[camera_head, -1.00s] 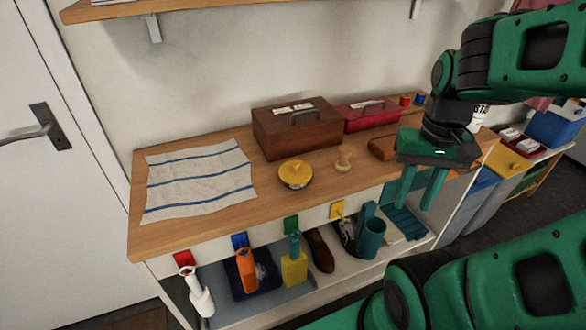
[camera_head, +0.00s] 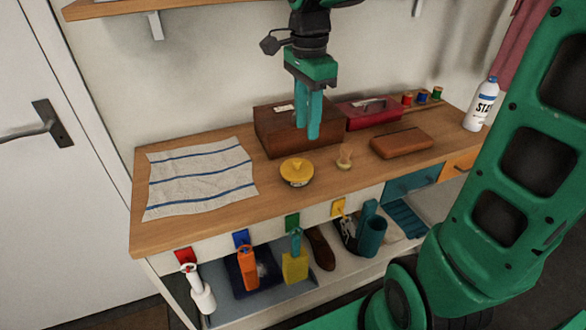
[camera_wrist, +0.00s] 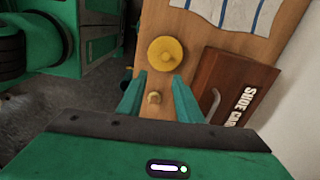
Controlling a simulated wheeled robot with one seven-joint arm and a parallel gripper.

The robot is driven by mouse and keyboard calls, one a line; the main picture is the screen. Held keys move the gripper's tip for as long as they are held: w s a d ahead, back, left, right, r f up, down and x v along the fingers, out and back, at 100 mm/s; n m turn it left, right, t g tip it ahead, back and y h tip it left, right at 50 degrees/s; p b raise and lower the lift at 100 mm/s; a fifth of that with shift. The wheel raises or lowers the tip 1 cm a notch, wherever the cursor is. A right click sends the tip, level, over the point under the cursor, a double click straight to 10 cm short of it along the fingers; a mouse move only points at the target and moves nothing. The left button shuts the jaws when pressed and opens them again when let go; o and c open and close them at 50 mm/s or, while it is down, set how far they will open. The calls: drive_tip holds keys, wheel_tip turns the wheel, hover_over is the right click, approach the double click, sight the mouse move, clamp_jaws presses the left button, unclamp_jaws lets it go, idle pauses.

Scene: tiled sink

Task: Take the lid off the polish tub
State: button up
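The polish tub (camera_head: 297,180) is a low round tub on the wooden bench top, with its yellow knobbed lid (camera_head: 297,167) on it. In the wrist view the yellow lid (camera_wrist: 165,54) shows from above, just beyond my fingertips. My gripper (camera_head: 310,136) is in the air above the bench, with its fingers pointing down, in front of the brown box in the head view. In the wrist view the two teal fingers of my gripper (camera_wrist: 159,82) stand apart with nothing held between them. The tub's body is mostly hidden under the lid there.
A small wooden-handled brush (camera_head: 345,157) stands right of the tub. Behind are a brown box (camera_head: 275,133) and a red box (camera_head: 368,113). A striped cloth (camera_head: 200,178) lies left; a brown case (camera_head: 401,144) and a white bottle (camera_head: 481,105) are right.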

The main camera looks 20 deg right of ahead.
sight(297, 160)
drive_tip(key=shift+m, duration=0.4)
drive_tip(key=f, duration=0.3)
drive_tip(key=a+f, duration=0.1)
drive_tip(key=f, duration=0.3)
drive_tip(key=w+f, duration=0.1)
drive_tip(key=f, duration=0.2)
drive_tip(key=shift+a+f, duration=0.25)
drive_tip(key=shift+a, duration=0.1)
clamp_jaws()
